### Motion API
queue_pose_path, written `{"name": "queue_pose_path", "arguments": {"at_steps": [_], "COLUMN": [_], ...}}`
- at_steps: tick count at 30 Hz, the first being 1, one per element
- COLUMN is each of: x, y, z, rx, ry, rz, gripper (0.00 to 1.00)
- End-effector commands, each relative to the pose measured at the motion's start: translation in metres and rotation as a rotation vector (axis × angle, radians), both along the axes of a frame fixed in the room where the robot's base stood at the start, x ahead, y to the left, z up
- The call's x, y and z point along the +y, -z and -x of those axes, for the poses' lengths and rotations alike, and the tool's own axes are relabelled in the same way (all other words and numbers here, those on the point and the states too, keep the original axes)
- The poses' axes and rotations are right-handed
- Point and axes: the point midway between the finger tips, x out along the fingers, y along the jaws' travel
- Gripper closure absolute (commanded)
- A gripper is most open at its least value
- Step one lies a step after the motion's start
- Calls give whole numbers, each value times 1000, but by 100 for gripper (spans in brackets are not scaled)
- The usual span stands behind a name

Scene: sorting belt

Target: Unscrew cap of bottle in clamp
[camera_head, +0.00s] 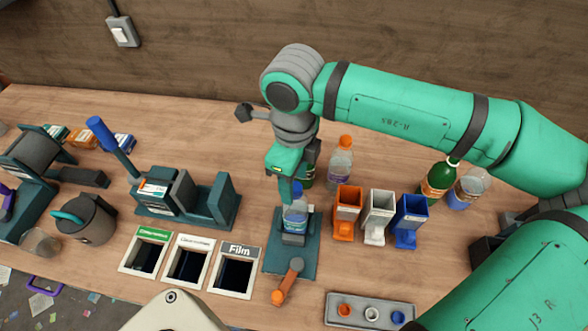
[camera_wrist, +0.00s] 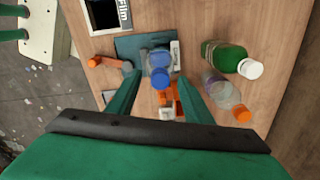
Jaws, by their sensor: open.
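A clear bottle with a blue cap (camera_wrist: 160,78) stands in the clamp (camera_head: 290,258), a teal plate with grey jaws and an orange-ended lever (camera_head: 285,284). The bottle (camera_head: 295,218) also shows in the head view, its top hidden by my gripper. My gripper (camera_head: 291,190) is right above the bottle, pointing down. In the wrist view its two fingers (camera_wrist: 155,97) are apart, one on each side of the blue cap, with nothing between them touching.
Orange, white and blue holders (camera_head: 378,215) stand right of the clamp. A bottle with an orange cap (camera_head: 340,165) and a green bottle with a white cap (camera_wrist: 225,57) stand behind it. Labelled openings (camera_head: 234,268) lie left. A grey tray (camera_head: 370,312) lies in front.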

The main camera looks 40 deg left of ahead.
Motion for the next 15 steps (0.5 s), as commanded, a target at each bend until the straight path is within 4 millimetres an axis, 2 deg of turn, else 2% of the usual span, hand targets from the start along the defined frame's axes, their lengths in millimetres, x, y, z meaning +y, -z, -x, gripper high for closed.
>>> {"name": "queue_pose_path", "arguments": {"at_steps": [10,15], "x": [0,0], "y": [3,3], "z": [0,0], "rx": [0,0], "ry": [2,1], "rz": [0,0], "gripper": [54,94]}}
